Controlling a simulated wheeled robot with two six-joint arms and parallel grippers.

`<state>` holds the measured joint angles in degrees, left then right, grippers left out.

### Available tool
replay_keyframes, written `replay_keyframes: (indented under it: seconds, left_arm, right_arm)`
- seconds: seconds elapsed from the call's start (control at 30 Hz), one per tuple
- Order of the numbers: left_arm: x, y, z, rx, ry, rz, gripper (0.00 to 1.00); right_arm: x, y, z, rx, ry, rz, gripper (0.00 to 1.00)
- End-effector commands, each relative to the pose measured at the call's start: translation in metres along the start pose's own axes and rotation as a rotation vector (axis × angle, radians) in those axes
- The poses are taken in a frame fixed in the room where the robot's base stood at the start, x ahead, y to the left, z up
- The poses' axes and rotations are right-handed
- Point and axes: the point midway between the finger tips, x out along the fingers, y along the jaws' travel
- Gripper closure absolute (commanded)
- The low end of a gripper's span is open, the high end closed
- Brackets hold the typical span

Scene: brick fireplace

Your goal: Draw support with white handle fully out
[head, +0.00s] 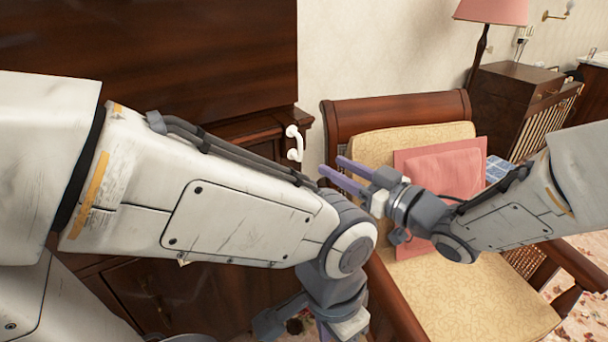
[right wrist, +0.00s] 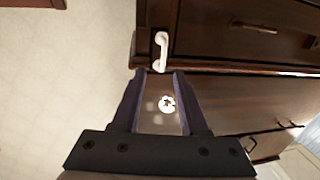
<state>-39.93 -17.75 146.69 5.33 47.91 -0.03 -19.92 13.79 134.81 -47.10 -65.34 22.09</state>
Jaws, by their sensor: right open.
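The white handle (head: 294,143) is a small bracket on the front right edge of the dark wooden cabinet (head: 250,127). How far out the support is, I cannot tell. My left gripper (head: 330,330) is partly cut off at the bottom edge.
An armchair with a yellow seat (head: 470,295) and a pink cushion (head: 440,172) stands close on the right, under my right arm. My left arm hides much of the cabinet front. A round white spot (right wrist: 167,103) shows between the right fingers.

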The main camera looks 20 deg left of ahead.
Motion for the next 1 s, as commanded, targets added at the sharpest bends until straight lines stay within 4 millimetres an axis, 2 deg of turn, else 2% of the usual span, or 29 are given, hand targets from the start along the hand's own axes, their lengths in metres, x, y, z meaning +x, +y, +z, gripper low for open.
replay_keyframes:
  seconds: [0.03,0.17,0.5,0.7,1.0]
  left_arm:
    - [0.007,-0.001,0.0,0.0,0.001,0.0,0.5]
    - [0.008,-0.001,0.0,0.0,0.001,0.0,0.5]
    - [0.009,-0.001,0.0,0.0,0.001,0.0,0.5]
    - [0.009,-0.001,0.0,0.0,0.001,0.0,0.5]
    - [0.009,-0.001,0.0,0.0,0.001,0.0,0.5]
  right_arm:
    - [0.0,-0.001,0.005,0.004,0.017,-0.013,0.57]
    - [0.008,-0.003,0.002,0.005,0.036,-0.032,0.57]
    - [0.067,-0.005,0.0,0.006,0.035,-0.031,0.57]
    - [0.095,-0.006,-0.001,0.006,0.035,-0.03,0.57]
    - [0.104,-0.006,-0.002,0.006,0.034,-0.028,0.57]
